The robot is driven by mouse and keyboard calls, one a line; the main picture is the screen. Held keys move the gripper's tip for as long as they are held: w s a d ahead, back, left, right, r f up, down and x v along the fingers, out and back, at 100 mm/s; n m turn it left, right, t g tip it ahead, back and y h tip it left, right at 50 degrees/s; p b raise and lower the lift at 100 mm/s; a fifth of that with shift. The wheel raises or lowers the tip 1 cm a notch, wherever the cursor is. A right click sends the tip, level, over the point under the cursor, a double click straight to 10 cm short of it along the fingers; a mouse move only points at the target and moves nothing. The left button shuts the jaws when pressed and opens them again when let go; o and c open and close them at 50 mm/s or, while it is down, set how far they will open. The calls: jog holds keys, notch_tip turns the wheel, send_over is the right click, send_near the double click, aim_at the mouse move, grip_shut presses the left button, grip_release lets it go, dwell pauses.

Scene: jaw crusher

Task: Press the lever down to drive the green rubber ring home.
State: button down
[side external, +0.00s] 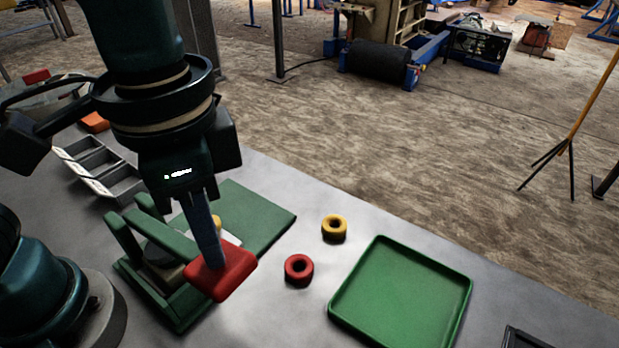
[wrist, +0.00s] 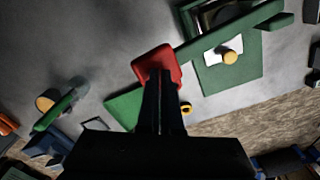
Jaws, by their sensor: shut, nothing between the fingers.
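The press (side external: 160,290) is a green frame on the grey table, in the lower left of the side view. Its green lever (side external: 170,232) runs down to a broad red handle (side external: 225,275). The handle also shows in the wrist view (wrist: 152,62). My gripper (side external: 216,258) is shut and empty, pointing down. Its fingertips are at the top of the red handle and appear to touch it; in the wrist view they overlap its lower edge. I cannot make out the green rubber ring; the lever and my fingers cover much of the press.
A yellow ring (side external: 334,228) and a red ring (side external: 299,269) lie right of the handle. An empty green tray (side external: 400,295) is further right. A green board (side external: 265,215) with a white plate and yellow knob (wrist: 230,57) lies behind. A grey compartment bin (side external: 100,168) stands far left.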

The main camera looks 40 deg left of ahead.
aim_at(217, 273)
jog(key=shift+s+a+f, duration=0.1)
jog(key=shift+a+f, duration=0.05)
jog(key=shift+f, duration=2.75)
jog(key=shift+r, duration=0.1)
jog(key=shift+r, duration=5.5)
